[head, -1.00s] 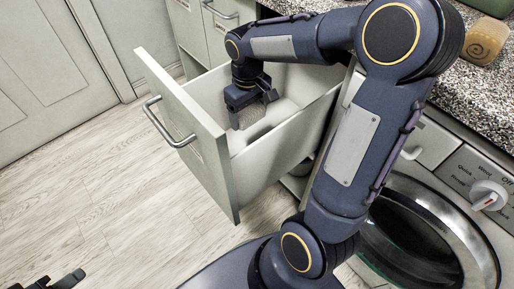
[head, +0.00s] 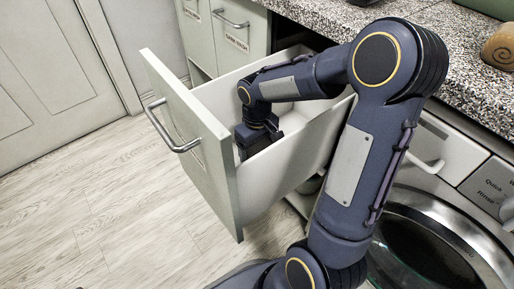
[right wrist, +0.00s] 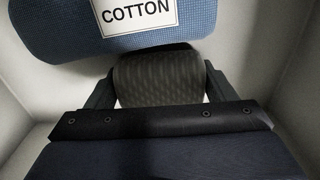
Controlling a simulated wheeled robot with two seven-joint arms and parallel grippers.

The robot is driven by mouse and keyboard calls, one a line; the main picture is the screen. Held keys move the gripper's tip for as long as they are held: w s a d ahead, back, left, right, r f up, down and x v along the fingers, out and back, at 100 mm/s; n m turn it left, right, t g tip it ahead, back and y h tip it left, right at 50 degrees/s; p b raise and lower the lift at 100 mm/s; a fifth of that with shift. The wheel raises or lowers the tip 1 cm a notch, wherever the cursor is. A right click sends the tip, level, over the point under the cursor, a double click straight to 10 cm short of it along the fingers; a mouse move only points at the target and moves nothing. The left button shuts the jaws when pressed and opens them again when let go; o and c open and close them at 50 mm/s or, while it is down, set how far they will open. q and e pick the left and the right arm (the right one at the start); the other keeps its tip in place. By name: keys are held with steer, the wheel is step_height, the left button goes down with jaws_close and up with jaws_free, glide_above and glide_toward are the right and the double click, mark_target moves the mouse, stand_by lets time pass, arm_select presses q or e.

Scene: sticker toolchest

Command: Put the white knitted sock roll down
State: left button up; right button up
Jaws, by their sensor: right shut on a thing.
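My right gripper (head: 246,150) is down inside the open drawer (head: 285,170), near its front panel; the drawer wall hides its fingertips in the head view. In the right wrist view the gripper (right wrist: 160,82) is shut on the knitted sock roll (right wrist: 146,76), one finger on each side. The roll looks dark grey-brown in the shade there, with a ribbed knit. Whether it touches the drawer floor I cannot tell. My left gripper is not clearly in view.
A blue textured roll with a COTTON label (right wrist: 137,13) lies in the drawer just beyond the sock roll. Pale drawer walls stand close on both sides. The speckled counter (head: 450,60) and a washing machine (head: 440,225) are at the right.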

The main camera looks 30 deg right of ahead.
mark_target(257, 145)
steer(key=shift+f, duration=0.2)
steer(key=o, duration=1)
step_height(257, 145, up, 12)
steer(key=p, duration=0.5)
steer(key=shift+r, duration=0.25)
